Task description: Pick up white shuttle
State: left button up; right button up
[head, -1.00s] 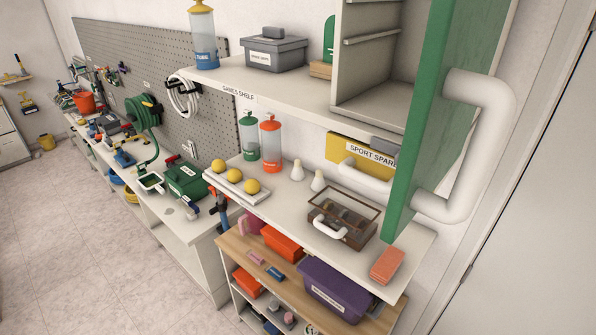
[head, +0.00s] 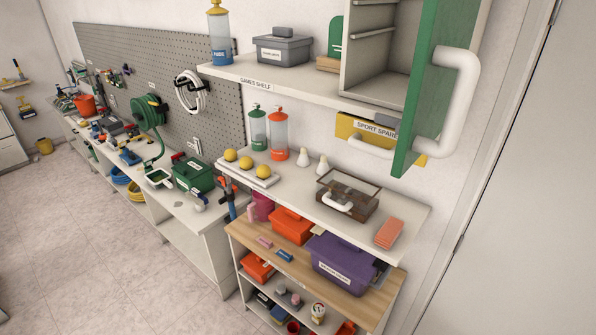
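Two small white cone-shaped things that look like shuttles stand on the white shelf: a left shuttle (head: 305,161) and a right shuttle (head: 322,166). They stand upright, close together and apart. They are behind the glass-topped wooden case (head: 348,198) and to the right of the orange-and-clear bottle (head: 274,137). Nothing covers them. Neither of my grippers shows in the head view.
Yellow balls on a white holder (head: 252,174) lie at the shelf's left. A salmon block (head: 389,233) lies at its right. The green door (head: 422,85) with a white handle hangs above the right side. Open floor (head: 110,260) spreads at the left.

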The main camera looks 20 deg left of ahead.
aim_at(303, 161)
jog(key=k, duration=0.75)
jog(key=u, duration=0.65)
jog(key=i, duration=1.4)
jog(key=z, duration=0.45)
